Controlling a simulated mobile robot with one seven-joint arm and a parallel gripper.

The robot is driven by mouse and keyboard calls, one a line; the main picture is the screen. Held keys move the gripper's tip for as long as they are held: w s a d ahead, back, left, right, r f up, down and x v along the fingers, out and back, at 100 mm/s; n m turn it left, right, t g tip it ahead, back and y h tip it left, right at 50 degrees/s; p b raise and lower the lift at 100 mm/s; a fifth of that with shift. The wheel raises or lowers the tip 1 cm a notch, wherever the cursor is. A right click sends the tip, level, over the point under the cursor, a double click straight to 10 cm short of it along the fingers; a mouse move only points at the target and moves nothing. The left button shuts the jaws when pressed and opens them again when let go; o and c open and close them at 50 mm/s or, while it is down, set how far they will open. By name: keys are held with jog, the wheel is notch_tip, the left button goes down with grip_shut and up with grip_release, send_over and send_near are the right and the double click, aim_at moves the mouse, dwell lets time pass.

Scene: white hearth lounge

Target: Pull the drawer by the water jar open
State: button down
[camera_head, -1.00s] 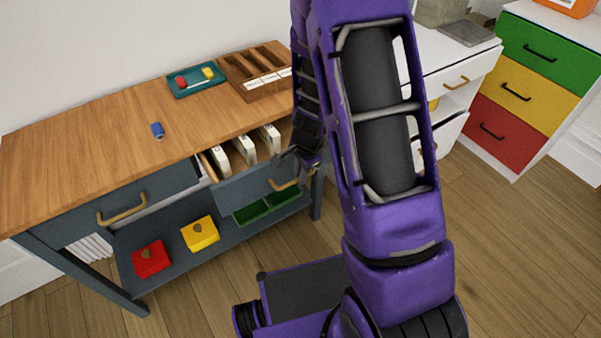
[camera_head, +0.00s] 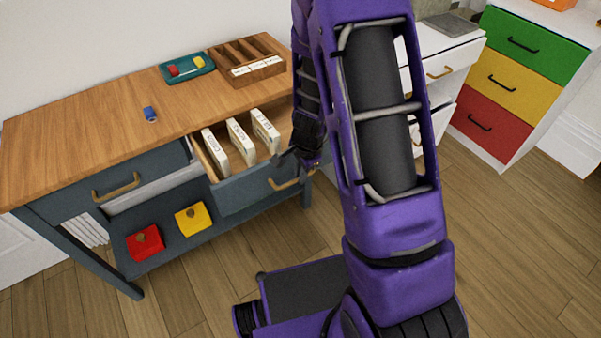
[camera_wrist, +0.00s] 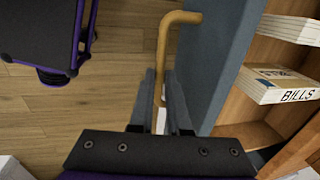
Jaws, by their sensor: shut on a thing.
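The right-hand drawer (camera_head: 245,190) of the blue-grey wood-topped table stands well open, with several labelled white boxes (camera_head: 240,143) inside. Its brass bar handle (camera_head: 283,184) is on the drawer front, beside my gripper (camera_head: 305,163), which my arm partly hides. In the wrist view the handle (camera_wrist: 164,50) runs down between the two fingers of my gripper (camera_wrist: 160,100), shut on it. The drawer front (camera_wrist: 210,60) is just to the right there, and a box marked BILLS (camera_wrist: 280,85) lies inside. I cannot make out a water jar.
A teal tray (camera_head: 187,69), a wooden organiser (camera_head: 246,60) and a small blue object (camera_head: 150,114) are on top. Red (camera_head: 145,243) and yellow (camera_head: 192,219) boxes sit on the shelf below.

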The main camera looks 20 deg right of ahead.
jog(key=c, duration=0.9)
grip_release()
jog(key=s+r+p, duration=0.1)
jog(key=r+p, duration=0.1)
jog(key=r, duration=0.3)
jog(key=s+r+p, duration=0.1)
jog(key=r+p, duration=0.1)
jog(key=r, duration=0.4)
jog(key=s+d+r+p, duration=0.1)
jog(key=r+p, duration=0.1)
jog(key=r, duration=0.4)
jog(key=shift+s, duration=0.1)
